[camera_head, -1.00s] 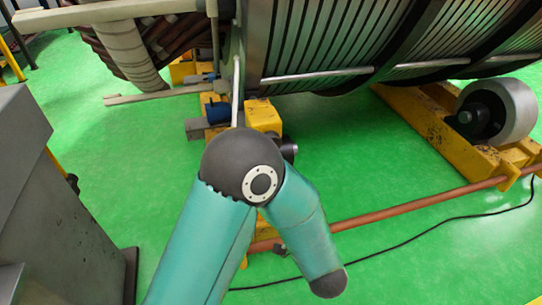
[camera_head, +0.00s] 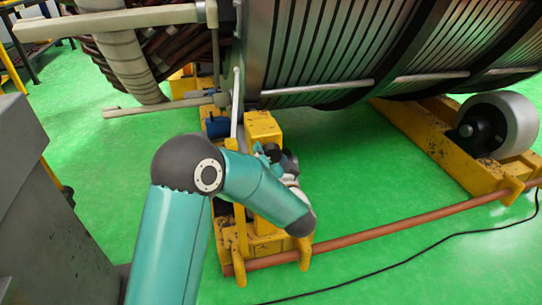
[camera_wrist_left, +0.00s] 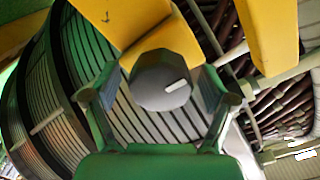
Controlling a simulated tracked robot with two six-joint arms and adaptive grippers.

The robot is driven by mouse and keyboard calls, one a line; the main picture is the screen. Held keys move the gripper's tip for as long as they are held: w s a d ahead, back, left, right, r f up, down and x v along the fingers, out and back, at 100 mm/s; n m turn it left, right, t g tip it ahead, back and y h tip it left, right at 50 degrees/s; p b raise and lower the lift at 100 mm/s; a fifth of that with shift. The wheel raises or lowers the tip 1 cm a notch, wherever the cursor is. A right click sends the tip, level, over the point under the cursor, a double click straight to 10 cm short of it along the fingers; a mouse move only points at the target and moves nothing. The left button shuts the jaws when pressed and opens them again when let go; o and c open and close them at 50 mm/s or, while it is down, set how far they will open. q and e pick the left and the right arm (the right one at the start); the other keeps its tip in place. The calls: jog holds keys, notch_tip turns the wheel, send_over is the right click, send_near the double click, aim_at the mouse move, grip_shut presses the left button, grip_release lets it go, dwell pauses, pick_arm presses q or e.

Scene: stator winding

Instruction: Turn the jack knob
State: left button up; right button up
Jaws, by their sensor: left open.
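The jack knob is a dark grey round knob (camera_wrist_left: 165,78) with a pale mark on its face, in the left wrist view. It sits on a yellow jack block (camera_wrist_left: 172,40). My left gripper (camera_wrist_left: 158,95) is open, with one finger on each side of the knob; I cannot tell whether they touch it. In the head view the left gripper (camera_head: 270,156) is at the front of the yellow jack block (camera_head: 262,127), partly hidden by my arm. The knob is hard to tell from the gripper there. My right gripper is not in view.
The large ribbed stator (camera_head: 340,50) hangs above and behind the jack. A roller wheel (camera_head: 510,118) on a yellow support (camera_head: 432,138) stands to the right. A copper-coloured pipe (camera_head: 400,229) and a black cable (camera_head: 420,256) run along the green floor. A grey cabinet (camera_head: 45,210) is at left.

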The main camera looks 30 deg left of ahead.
pick_arm(q)
jog(key=shift+w+a, duration=0.3)
jog(key=shift+a, duration=0.05)
jog(key=c, duration=1.2)
